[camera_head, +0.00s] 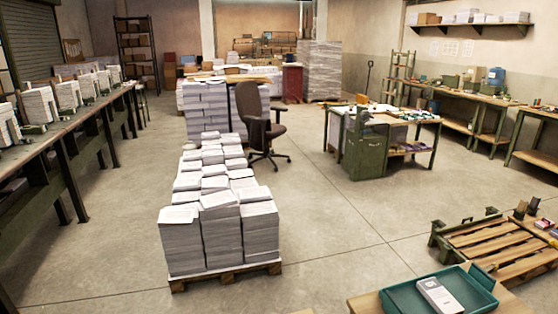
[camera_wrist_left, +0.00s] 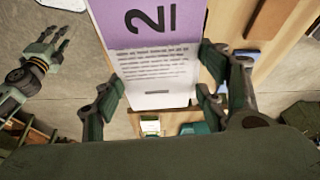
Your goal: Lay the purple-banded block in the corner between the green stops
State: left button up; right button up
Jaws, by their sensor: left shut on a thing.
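The purple-banded block (camera_wrist_left: 155,65) is in the left wrist view, with a purple band bearing a black "2" and a pale face of printed lines. My left gripper (camera_wrist_left: 155,103) is shut on it, one finger on each side. The block's far end runs out of the top of the picture. My right gripper (camera_wrist_left: 60,42) shows at the left of the left wrist view, fingers spread and empty. Neither gripper shows in the head view. I cannot make out the green stops for certain; a wooden pallet with dark green corner parts (camera_head: 440,228) stands at the right of the head view.
A teal tray (camera_head: 395,297) with a white block (camera_head: 438,295) in it sits on a wooden top (camera_head: 365,303) at the bottom right. A pallet of paper stacks (camera_head: 200,240) stands left of centre. A green workbench (camera_head: 365,155) and chair (camera_head: 262,125) stand behind. Open floor lies between.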

pick_arm(q)
jog(key=w+a+r+n+t+y+b, duration=0.1)
jog(key=w+a+r+n+y+b, duration=0.1)
jog(key=a+r+n, duration=0.4)
jog(key=w+a+r+n+t+y+b, duration=0.1)
jog(key=w+a+r+n+y+b, duration=0.1)
jog(key=w+a+r+n, duration=0.2)
jog(key=a+r+n, duration=0.3)
jog(key=r, duration=0.5)
jog(key=shift+w+a+r+t, duration=0.15)
jog(key=shift+a+r+t, duration=0.05)
jog(key=shift+a+t, duration=0.1)
jog(key=shift+f, duration=0.1)
